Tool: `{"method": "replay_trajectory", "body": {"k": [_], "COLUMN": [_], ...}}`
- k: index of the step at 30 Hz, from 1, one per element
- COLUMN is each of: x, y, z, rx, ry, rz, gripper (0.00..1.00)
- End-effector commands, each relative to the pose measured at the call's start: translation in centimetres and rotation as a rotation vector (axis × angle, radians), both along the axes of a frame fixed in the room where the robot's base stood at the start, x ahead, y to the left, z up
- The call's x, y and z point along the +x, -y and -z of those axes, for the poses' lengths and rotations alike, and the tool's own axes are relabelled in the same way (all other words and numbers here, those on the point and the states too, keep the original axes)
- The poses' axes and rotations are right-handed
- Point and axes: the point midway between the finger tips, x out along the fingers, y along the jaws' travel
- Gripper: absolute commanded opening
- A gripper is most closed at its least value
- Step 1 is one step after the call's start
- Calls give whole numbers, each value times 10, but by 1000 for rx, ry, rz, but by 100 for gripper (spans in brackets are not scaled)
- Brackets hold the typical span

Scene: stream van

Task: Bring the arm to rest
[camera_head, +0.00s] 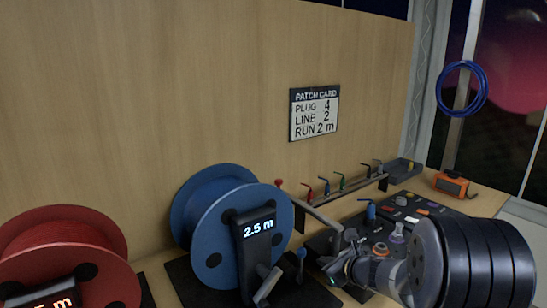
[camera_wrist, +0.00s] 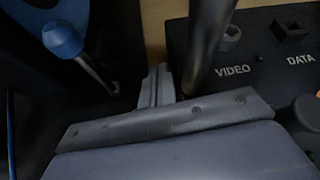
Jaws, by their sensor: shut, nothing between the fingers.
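My gripper (camera_head: 338,263) is shut and empty. In the head view it reaches in from the right, low over the bench between the blue spool's stand and the dark panel. In the wrist view its grey fingers (camera_wrist: 157,85) show closed together near the middle, close to the panel's left edge. My arm's black links cover the lower right of the head view. I cannot tell whether the fingertips touch anything.
A blue spool (camera_head: 200,220) reading 2.5 m and a red spool (camera_head: 62,250) stand left. A blue-handled lever (camera_wrist: 62,40) is near my gripper. A labelled panel (camera_wrist: 262,52) lies right. A rack (camera_head: 340,195) of coloured plugs and an orange box (camera_head: 452,184) stand behind.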

Motion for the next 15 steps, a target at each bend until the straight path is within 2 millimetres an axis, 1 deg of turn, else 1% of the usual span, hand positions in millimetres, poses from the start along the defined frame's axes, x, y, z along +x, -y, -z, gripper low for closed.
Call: {"method": "replay_trajectory", "body": {"k": [6,15], "x": [0,0], "y": [0,0], "z": [2,4], "rx": [39,45], "ry": [-28,-33], "rz": [1,1], "gripper": [0,0]}}
